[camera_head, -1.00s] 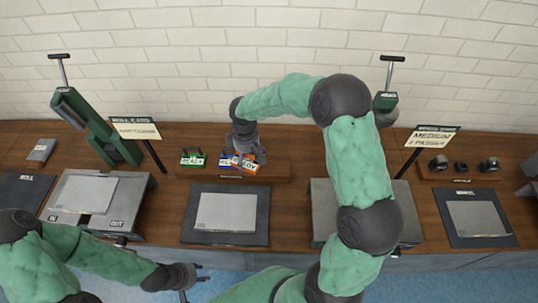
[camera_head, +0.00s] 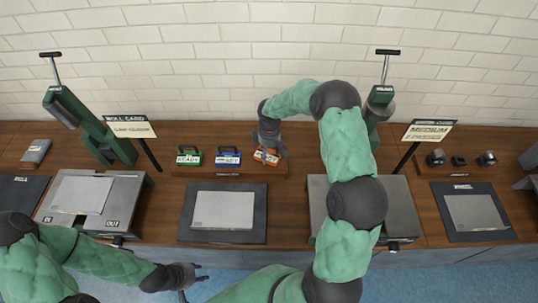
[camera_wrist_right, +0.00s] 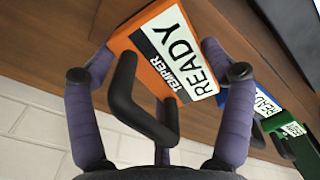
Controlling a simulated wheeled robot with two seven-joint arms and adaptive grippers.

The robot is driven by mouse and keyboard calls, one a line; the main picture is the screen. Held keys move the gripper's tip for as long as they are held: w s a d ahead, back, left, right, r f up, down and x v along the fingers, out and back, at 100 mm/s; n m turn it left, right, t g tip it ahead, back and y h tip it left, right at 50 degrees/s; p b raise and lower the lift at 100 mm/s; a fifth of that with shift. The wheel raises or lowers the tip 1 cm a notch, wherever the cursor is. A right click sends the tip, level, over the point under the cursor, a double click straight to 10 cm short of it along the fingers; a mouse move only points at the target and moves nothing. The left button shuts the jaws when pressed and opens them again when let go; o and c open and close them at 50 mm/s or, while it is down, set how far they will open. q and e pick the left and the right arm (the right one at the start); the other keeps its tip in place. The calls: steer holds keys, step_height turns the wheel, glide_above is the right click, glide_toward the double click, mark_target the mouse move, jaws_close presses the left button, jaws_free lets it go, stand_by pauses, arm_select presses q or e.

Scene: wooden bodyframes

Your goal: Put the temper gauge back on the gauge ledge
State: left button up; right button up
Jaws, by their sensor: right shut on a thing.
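The orange temper gauge (camera_head: 266,156), labelled TEMPER READY, is at the right end of the wooden gauge ledge (camera_head: 229,172), right of the blue and green gauges. It looks slightly tilted; I cannot tell whether it rests on the ledge or is just above it. My right gripper (camera_head: 267,143) is shut on the gauge from above. In the right wrist view the orange gauge (camera_wrist_right: 165,55) and its black handle lie between the purple fingers (camera_wrist_right: 160,110). My left gripper (camera_head: 197,274) is open and empty in front of the bench, low in the head view.
A blue gauge (camera_head: 228,157) and a green gauge (camera_head: 189,155) stand on the ledge to the left. A dark mat with a grey plate (camera_head: 223,210) lies in front. A green lever press (camera_head: 377,105) and a sign (camera_head: 428,132) stand to the right.

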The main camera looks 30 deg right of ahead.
mark_target(269, 152)
step_height(269, 152, down, 2)
steer(key=shift+f, duration=0.1)
steer(key=shift+f, duration=0.15)
steer(key=o, duration=1.4)
steer(key=shift+c, duration=0.2)
steer(key=shift+r, duration=0.25)
step_height(269, 152, up, 12)
steer(key=p, duration=0.1)
